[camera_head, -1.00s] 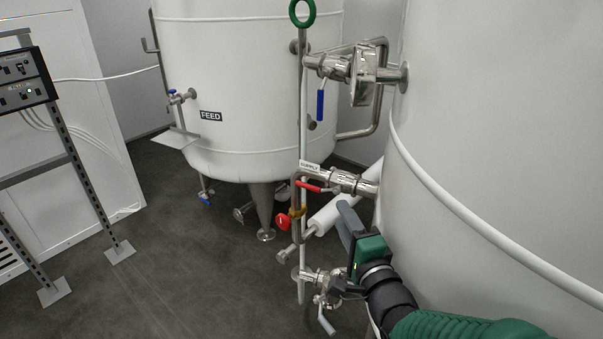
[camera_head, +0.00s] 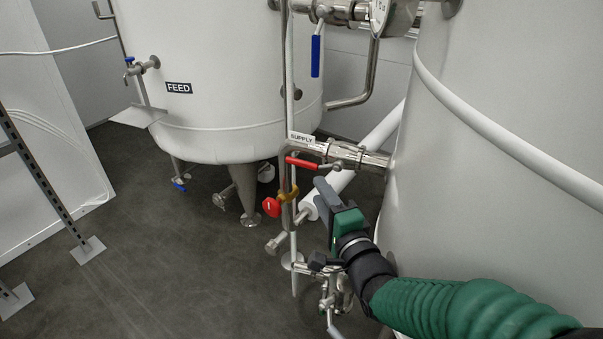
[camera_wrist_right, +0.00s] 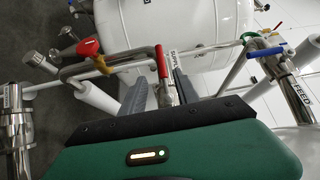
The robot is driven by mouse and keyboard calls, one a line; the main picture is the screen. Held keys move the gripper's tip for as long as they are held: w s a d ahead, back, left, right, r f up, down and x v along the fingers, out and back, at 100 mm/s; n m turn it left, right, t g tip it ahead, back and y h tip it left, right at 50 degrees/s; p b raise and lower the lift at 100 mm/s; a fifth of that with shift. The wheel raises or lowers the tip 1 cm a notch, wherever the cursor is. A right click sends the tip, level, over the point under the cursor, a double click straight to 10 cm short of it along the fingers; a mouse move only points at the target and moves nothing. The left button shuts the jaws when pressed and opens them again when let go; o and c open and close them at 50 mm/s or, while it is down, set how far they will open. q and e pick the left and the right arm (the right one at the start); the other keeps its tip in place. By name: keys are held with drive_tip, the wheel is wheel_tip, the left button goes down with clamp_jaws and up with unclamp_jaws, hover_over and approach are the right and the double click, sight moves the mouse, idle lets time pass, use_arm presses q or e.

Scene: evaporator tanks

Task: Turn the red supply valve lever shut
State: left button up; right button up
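The red supply valve lever (camera_head: 301,163) lies nearly level along the steel pipe, just below the SUPPLY label (camera_head: 301,138). My right gripper (camera_head: 318,226) is below and to the right of the lever in the head view, with its grey fingers spread apart. In the right wrist view the red lever (camera_wrist_right: 161,60) shows ahead, between the lines of the two fingers of my right gripper (camera_wrist_right: 162,88). The gripper is open and empty, and I see no contact with the lever. My left gripper is not in view.
A red knob (camera_head: 271,206) on a yellow fitting sits below left of the lever. A blue valve handle (camera_head: 316,56) hangs above. The large white tank (camera_head: 500,215) stands close on the right, the FEED tank (camera_head: 215,90) behind. Open floor (camera_head: 160,240) lies left.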

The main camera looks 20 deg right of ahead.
sight(302, 164)
drive_tip(key=w+p, duration=0.1)
drive_tip(key=w, duration=0.6)
drive_tip(key=w+p, duration=0.1)
drive_tip(key=w, duration=0.3)
drive_tip(key=shift+w+a+p, duration=0.2)
drive_tip(key=shift+a+p, duration=0.15)
drive_tip(key=shift+w+r, duration=0.15)
drive_tip(key=shift+w, duration=0.05)
drive_tip(key=shift+c, duration=0.4)
drive_tip(key=c, duration=0.7)
clamp_jaws()
drive_tip(key=shift+f, duration=0.2)
